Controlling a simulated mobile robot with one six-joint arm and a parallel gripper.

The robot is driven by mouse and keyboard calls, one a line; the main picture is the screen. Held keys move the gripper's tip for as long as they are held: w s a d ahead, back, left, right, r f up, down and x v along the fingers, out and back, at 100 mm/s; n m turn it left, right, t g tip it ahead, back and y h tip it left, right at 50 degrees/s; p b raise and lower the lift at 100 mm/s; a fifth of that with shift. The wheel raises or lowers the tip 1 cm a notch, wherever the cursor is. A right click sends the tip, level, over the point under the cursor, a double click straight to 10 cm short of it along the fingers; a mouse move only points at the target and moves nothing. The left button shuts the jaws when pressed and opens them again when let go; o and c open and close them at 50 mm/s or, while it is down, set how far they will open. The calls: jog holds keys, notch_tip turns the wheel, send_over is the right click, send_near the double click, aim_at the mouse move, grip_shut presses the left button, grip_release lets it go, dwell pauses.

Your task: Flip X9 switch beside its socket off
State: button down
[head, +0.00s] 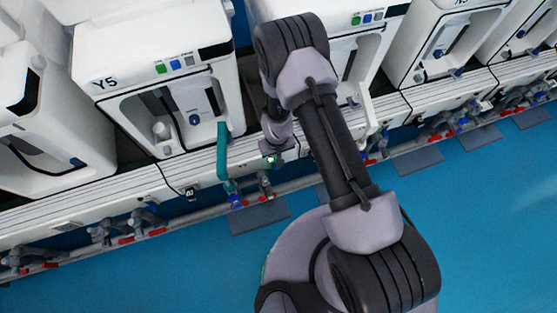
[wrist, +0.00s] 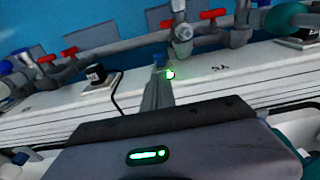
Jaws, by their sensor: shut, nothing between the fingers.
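My gripper (wrist: 157,92) is shut and empty in the wrist view, its narrow fingers reaching to the white ledge. A small green-lit switch (wrist: 170,74) shows right beside the fingertips; I cannot tell whether they touch it. A black plug in a socket (wrist: 97,73) with a cable sits further left on the ledge. In the head view my gripper (head: 270,157) is over the ledge right of the teal hose, with its fingertips hard to make out.
The machine marked Y5 (head: 155,80) stands left of my arm, with a teal hose (head: 222,150) hanging in front. Pipes with red and blue valve handles (head: 236,198) run below the ledge. Another plug (wrist: 300,38) is at the wrist view's right. Blue floor (head: 480,210) is open in front.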

aim_at(277, 169)
jog(key=f+b, duration=0.2)
jog(key=f, duration=0.1)
jog(key=f+b, duration=0.1)
jog(key=f, duration=0.2)
jog(key=f+b, duration=0.2)
jog(key=f, duration=0.2)
jog(key=shift+w+a+b, duration=0.15)
jog(key=shift+w+b, duration=0.2)
jog(key=shift+w, duration=0.05)
jog(key=shift+s+r+p, duration=0.1)
jog(key=shift+r+p, duration=0.05)
jog(key=shift+p, duration=0.8)
jog(key=shift+s+d+p, duration=0.15)
jog(key=shift+d+p, duration=0.05)
jog(key=shift+p, duration=0.75)
